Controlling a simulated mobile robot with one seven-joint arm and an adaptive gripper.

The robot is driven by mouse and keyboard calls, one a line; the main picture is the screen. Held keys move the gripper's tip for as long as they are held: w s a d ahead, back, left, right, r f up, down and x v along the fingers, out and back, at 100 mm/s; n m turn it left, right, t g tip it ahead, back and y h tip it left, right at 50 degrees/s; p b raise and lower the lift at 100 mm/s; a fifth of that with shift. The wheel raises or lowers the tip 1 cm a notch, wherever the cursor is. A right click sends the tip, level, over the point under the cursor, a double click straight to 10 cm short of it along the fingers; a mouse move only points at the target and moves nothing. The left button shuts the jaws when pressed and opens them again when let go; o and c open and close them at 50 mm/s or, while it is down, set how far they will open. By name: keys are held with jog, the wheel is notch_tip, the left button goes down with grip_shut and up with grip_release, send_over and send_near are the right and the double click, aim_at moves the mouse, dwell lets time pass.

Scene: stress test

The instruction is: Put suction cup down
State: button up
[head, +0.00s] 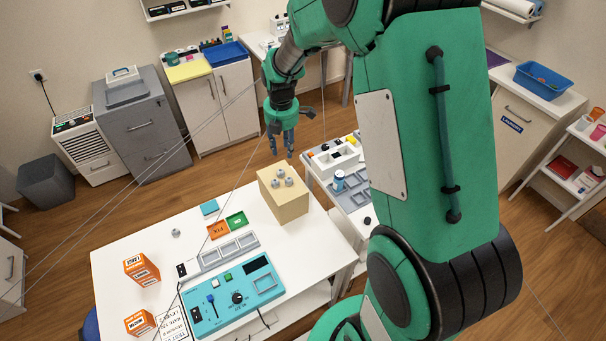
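My gripper (282,152) hangs with its fingers pointing down, above and behind the tan box (291,205) in this view. The two fingers show with a narrow gap, but I cannot tell how far they are open or whether anything is between them. No suction cup can be made out for certain. Three small grey rounded pieces (279,173) sit on top of the tan box. A similar small grey piece (176,233) lies alone on the white table (130,228), left of the box. Either could be a suction cup; they are too small to tell.
The table also holds orange boxes (141,270), a teal control panel (232,296), a grey tray (229,251), and orange (218,230) and green (237,219) cards. A second table with a white tray (335,158) stands behind. The table's left rear is mostly clear.

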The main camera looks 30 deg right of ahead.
jog(key=s+a+r+m+t, duration=0.1)
jog(key=s+a+r+m, duration=0.2)
jog(key=s+r+m, duration=0.35)
jog(key=s+a+r+m+t, duration=0.1)
jog(key=s+a+r+m, duration=0.3)
jog(key=s+r, duration=0.55)
jog(key=s+a+r+m+t, duration=0.1)
jog(key=s+r+m, duration=0.3)
jog(key=s, duration=0.4)
jog(key=s+a+r+m+t, duration=0.1)
jog(key=s+a+r+m, duration=0.2)
jog(key=s+m, duration=0.3)
jog(key=shift+s+r+m+t, duration=0.35)
jog(key=shift+s+r, duration=0.5)
jog(key=shift+s, duration=0.25)
jog(key=shift+f, duration=0.1)
notch_tip(320, 180, down, 13)
jog(key=b, duration=1.3)
